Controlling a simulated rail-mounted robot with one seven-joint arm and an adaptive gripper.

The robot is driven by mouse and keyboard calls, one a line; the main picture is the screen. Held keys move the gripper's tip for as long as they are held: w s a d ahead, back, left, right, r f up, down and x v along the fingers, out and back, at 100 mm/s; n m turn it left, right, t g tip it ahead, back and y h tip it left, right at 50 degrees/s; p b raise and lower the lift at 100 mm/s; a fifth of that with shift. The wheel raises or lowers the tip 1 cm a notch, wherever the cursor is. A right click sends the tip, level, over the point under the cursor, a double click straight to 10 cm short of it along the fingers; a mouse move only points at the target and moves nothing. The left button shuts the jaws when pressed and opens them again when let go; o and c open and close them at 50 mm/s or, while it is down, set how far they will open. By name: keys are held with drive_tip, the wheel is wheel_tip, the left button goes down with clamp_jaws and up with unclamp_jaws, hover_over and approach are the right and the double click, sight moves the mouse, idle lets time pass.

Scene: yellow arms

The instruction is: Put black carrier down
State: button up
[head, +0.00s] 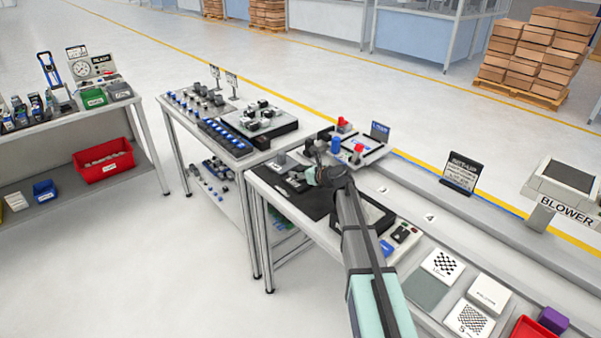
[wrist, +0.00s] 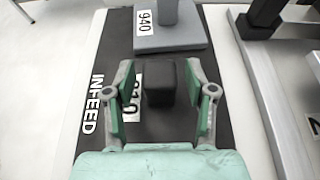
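In the wrist view, the black carrier's dark block (wrist: 160,82) stands between the fingers of my gripper (wrist: 161,80). A visible gap lies on each side of the block, so the gripper is open around it. A white number label, partly hidden, shows at the block's foot. The carrier's base blends into the black INFEED mat (wrist: 108,45), so its edges are hard to tell; it appears to rest there. In the head view, my gripper (head: 312,178) is low over the mat (head: 291,198), and my arm hides part of this area.
A grey carrier labelled 940 (wrist: 170,38) stands just beyond the black one on the mat. Metal rails (wrist: 275,95) run along the right. In the head view, a fixture with red and blue knobs (head: 348,146) stands behind my gripper.

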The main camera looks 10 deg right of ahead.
drive_tip(key=shift+r, duration=0.2)
drive_tip(key=shift+s+d, duration=0.2)
drive_tip(key=shift+s, duration=0.2)
drive_tip(key=b+v, duration=0.2)
drive_tip(key=v, duration=0.9)
drive_tip(key=shift+r+b, duration=0.15)
drive_tip(key=shift+b, duration=0.15)
